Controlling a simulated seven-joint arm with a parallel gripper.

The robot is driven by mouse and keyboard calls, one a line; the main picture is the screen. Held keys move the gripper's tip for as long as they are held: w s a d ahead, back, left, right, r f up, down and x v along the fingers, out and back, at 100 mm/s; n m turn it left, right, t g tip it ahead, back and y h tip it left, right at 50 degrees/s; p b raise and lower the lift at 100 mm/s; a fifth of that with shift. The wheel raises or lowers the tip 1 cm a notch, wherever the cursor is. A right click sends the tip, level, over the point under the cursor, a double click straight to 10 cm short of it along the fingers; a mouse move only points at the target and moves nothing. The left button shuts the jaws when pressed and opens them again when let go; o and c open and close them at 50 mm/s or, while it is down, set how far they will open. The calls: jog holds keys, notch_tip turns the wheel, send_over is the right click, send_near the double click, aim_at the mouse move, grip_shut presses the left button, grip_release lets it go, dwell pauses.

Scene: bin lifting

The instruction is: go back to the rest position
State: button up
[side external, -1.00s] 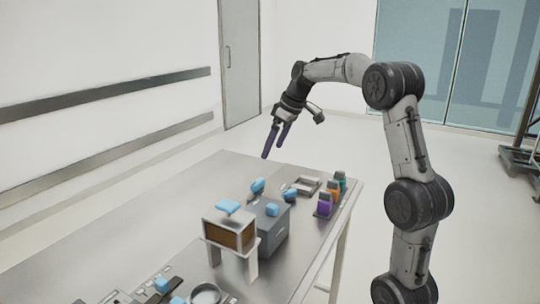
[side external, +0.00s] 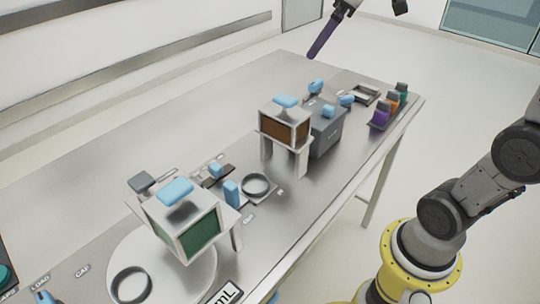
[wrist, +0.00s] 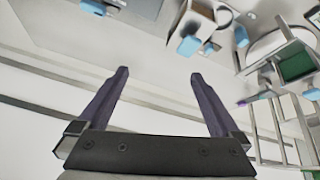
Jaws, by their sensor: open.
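My gripper (side external: 322,38) is at the top edge of the side view, above the far end of the table and clear of everything on it. Only one purple finger shows clearly there; the rest is cut off by the frame. In the wrist view my gripper (wrist: 159,75) has its two purple fingers wide apart with nothing between them. A bin with a brown front (side external: 284,132) and blue handle stands on a white stand at mid table.
The steel table (side external: 180,125) has bare room along its left side. A grey box (side external: 328,130) with blue handles stands behind the brown bin. Purple, orange and teal bottles (side external: 390,106) stand near the right edge. A dark ring (side external: 256,185) lies between the bins.

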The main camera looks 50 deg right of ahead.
jog(key=s+a+f, duration=0.2)
jog(key=s+a, duration=0.4)
jog(key=s, duration=0.2)
jog(key=s+a+f+m, duration=0.1)
jog(key=s+f+m, duration=0.2)
jog(key=s+f, duration=0.7)
jog(key=shift+s+a+f+m, duration=0.2)
jog(key=shift+a+f+m, duration=0.1)
jog(key=shift+a, duration=0.1)
